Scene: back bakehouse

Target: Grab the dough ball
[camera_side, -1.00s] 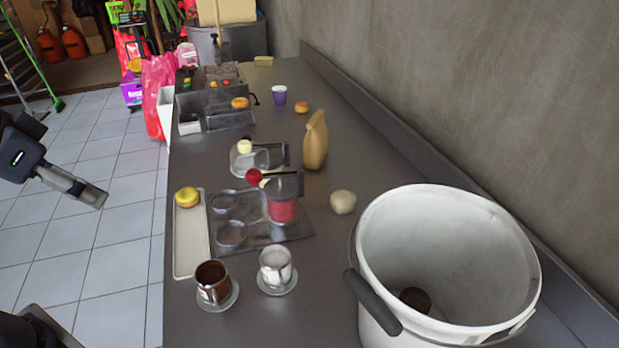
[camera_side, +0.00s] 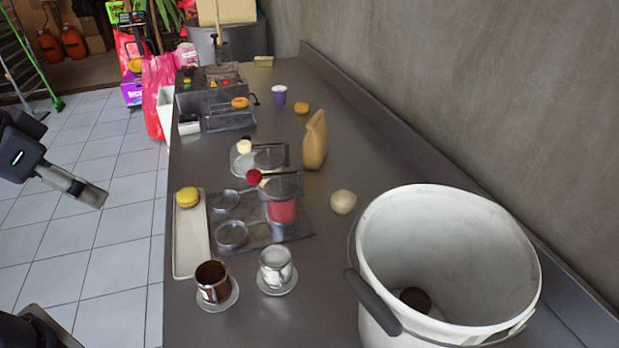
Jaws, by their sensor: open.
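The dough ball (camera_side: 343,202) is a pale cream, round lump. It sits on the grey counter (camera_side: 340,260), left of a large white bucket and right of a dark tray. My gripper (camera_side: 88,194) is at the left of the view, over the tiled floor and off the counter's left edge. It is open and empty, well apart from the dough ball. The lower arm and gripper show only in part.
The white bucket (camera_side: 450,205), with a dark round thing inside, stands right of the dough. A tan bag (camera_side: 315,140) stands behind it.

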